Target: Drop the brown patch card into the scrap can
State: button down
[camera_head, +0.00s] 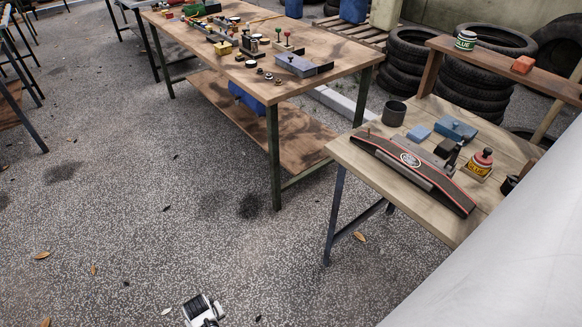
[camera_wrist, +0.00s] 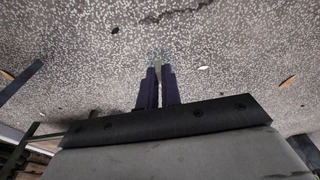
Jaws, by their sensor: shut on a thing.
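In the wrist view, my gripper (camera_wrist: 158,82) shows two dark fingers close together, shut on a thin thing seen edge-on. It appears to be the brown patch card (camera_wrist: 158,66), but its face and colour are hard to make out. The speckled ground lies behind it. In the head view, a white and black part of my arm (camera_head: 201,309) shows low at the bottom edge, far from the benches. A dark grey open can (camera_head: 394,112), which looks like the scrap can, stands upright at the left back of the right-hand bench. Its inside is mostly hidden.
A shelf (camera_head: 492,66) stands behind. A larger bench (camera_head: 200,75) with parts is at upper left. Ground between is clear.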

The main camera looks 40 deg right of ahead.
aim_at(396, 118)
jog(key=i+z, duration=0.1)
jog(key=i, duration=0.4)
jog(key=i+j+z, duration=0.15)
jog(key=i, duration=0.35)
jog(key=i+z, duration=0.3)
jog(key=i+j+z, duration=0.2)
jog(key=i+z, duration=0.15)
jog(key=i, duration=0.15)
jog(key=i+z, duration=0.1)
jog(key=z, duration=0.25)
jog(key=i+z, duration=0.1)
jog(key=z, duration=0.25)
jog(key=i+j+z, duration=0.1)
jog(key=z, duration=0.3)
